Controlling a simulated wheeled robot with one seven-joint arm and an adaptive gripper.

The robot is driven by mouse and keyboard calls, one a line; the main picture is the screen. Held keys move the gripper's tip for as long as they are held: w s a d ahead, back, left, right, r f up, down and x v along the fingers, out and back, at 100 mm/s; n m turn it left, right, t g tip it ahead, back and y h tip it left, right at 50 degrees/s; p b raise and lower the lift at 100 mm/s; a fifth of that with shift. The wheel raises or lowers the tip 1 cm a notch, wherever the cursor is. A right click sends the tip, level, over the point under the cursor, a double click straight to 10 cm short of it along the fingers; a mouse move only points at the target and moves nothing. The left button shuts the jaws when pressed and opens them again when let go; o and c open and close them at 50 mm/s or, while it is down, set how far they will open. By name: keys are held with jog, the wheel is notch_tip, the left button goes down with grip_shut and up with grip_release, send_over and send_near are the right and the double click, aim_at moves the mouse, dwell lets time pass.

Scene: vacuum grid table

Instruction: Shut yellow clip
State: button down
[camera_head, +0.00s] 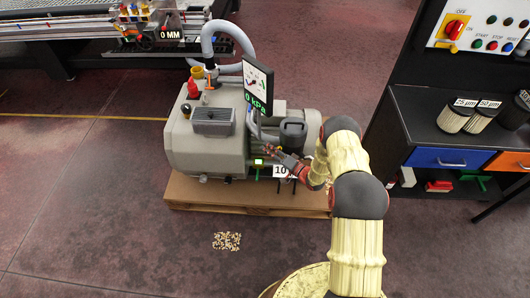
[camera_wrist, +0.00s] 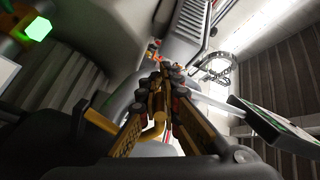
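My gripper (camera_head: 272,151) is at the front right of the grey vacuum pump (camera_head: 208,140), by its grey hose and dark cylinder. In the wrist view, the fingers of my gripper (camera_wrist: 162,80) converge, with their tips close together. A yellow piece (camera_wrist: 157,128) shows between the fingers, and a yellow bar lies to their left. I cannot tell whether either is the yellow clip, or whether the fingers touch anything. The clip cannot be made out for certain in the head view, where my arm and the hose crowd that area.
A gauge panel (camera_head: 257,88) reading 0 kPa stands just above my gripper. The pump rests on a wooden pallet (camera_head: 240,198). The floor in front is clear except for scattered bits (camera_head: 227,241).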

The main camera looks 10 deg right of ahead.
jog(key=shift+w+d+r+m, duration=0.15)
jog(key=shift+w+d+m, duration=0.15)
jog(key=shift+m, duration=0.45)
jog(key=shift+w+d+r+m, duration=0.1)
jog(key=shift+w+d+m, duration=0.1)
jog(key=shift+d+m, duration=0.4)
jog(key=shift+w+d+r+m, duration=0.15)
jog(key=shift+w+d+m, duration=0.1)
jog(key=shift+m, duration=0.6)
jog(key=c, duration=1.9)
grip_release()
jog(key=v, duration=1.2)
jog(key=shift+w, duration=0.1)
